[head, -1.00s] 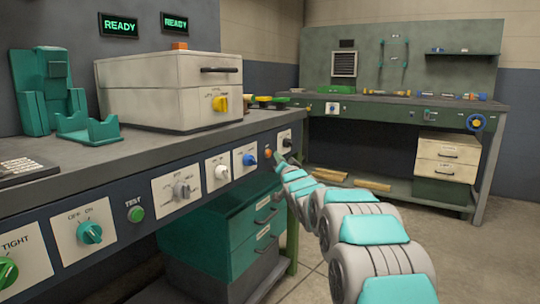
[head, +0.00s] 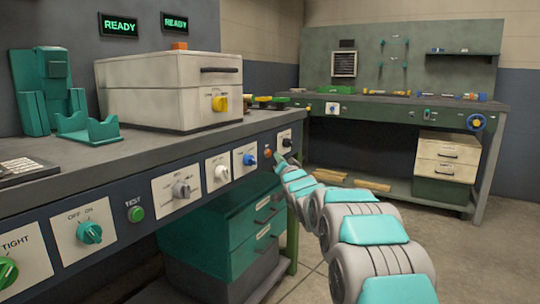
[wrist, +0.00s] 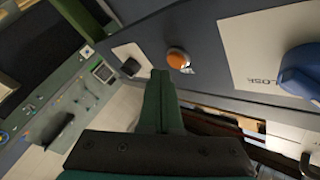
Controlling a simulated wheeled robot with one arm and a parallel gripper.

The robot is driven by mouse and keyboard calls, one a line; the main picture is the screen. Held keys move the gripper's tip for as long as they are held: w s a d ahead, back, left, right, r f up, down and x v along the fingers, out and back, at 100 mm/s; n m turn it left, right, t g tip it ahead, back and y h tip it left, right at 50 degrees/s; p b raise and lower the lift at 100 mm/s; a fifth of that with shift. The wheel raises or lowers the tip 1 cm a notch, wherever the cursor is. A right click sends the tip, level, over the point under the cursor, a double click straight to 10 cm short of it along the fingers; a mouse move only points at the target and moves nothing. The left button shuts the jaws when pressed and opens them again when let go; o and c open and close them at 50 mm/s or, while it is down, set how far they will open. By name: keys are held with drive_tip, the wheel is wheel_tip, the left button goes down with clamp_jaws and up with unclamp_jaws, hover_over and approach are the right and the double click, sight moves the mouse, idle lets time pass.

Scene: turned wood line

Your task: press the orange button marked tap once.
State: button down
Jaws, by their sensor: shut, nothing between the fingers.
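The orange button (head: 268,153) is a small round cap on the dark front panel of the near bench. It also shows in the wrist view (wrist: 178,58), with a small white label beside it that I cannot read. My gripper (wrist: 160,73) is shut and empty, its dark green fingers together. In the wrist view the fingertips lie just below and left of the button in the picture. I cannot tell how small the gap to it is. In the head view my gripper (head: 279,158) is close to the button's right side, small and partly hidden by my arm.
A blue knob (head: 249,159) on a white plate sits left of the button; it is large in the wrist view (wrist: 301,72). A black knob (head: 286,142) on a white plate sits to the right. A green TEST button (head: 136,214) and several other knobs line the panel further left.

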drive_tip(key=shift+a, duration=0.15)
drive_tip(key=shift+w+a, duration=0.2)
drive_tip(key=shift+w, duration=0.05)
drive_tip(key=shift+w+a, duration=0.2)
drive_tip(key=shift+a, duration=0.1)
idle(1.0)
drive_tip(key=shift+d+p, duration=0.1)
drive_tip(key=shift+p, duration=0.2)
drive_tip(key=shift+s+d+p, duration=0.4)
drive_tip(key=shift+s+d, duration=0.1)
drive_tip(key=s+d+p, duration=0.1)
drive_tip(key=d, duration=0.1)
drive_tip(key=s+d+p, duration=0.1)
drive_tip(key=s+d, duration=0.1)
idle(0.6)
